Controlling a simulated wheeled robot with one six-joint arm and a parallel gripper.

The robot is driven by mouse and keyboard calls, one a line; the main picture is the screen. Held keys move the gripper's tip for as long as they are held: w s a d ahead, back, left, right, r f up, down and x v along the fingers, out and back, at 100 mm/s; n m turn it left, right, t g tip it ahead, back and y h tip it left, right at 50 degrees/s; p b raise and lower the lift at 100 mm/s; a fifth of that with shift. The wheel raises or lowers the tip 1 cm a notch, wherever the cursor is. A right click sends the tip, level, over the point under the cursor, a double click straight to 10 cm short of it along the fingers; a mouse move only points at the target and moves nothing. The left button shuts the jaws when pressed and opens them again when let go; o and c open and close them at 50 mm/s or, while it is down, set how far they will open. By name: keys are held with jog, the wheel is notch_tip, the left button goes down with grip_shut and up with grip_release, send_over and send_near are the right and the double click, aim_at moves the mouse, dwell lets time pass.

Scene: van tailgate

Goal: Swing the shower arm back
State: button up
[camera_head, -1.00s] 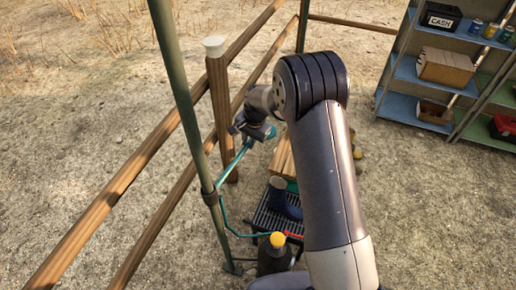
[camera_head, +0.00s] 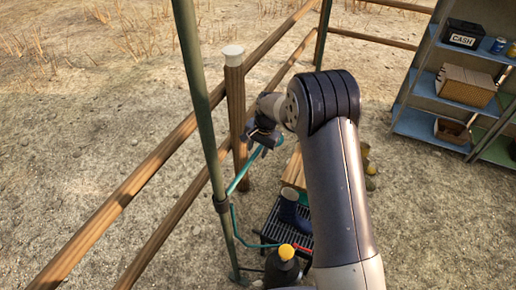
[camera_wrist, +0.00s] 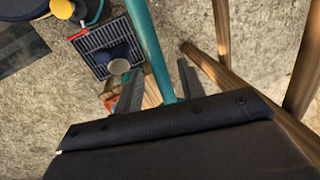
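The shower arm (camera_head: 239,180) is a teal pipe that runs from a collar on the green upright pole (camera_head: 205,130) up to my gripper (camera_head: 263,139). In the wrist view the shower arm (camera_wrist: 148,45) passes between the two dark fingers of my gripper (camera_wrist: 160,84). A gap shows on each side of the pipe, so the fingers are open around it. A thinner teal hose (camera_head: 236,228) drops from the collar and bends toward the floor grate.
A wooden fence post with a pale cap (camera_head: 234,95) and rails stands close behind the gripper. Shelves (camera_head: 420,122) stand at right. Open ground lies left.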

jog(key=shift+r, duration=0.1)
notch_tip(320, 180, up, 10)
jog(key=d+b, duration=0.1)
jog(key=d, duration=0.1)
jog(key=shift+s+r, duration=0.2)
jog(key=shift+s, duration=0.25)
jog(key=f, duration=0.3)
jog(key=a+f, duration=0.1)
jog(key=f, duration=0.3)
jog(key=a+f+p, duration=0.1)
jog(key=f, duration=0.3)
jog(key=shift+w, duration=0.4)
jog(key=shift+s+d+r+m, duration=0.15)
jog(key=shift+s+d+m, duration=0.15)
jog(key=shift+d, duration=0.25)
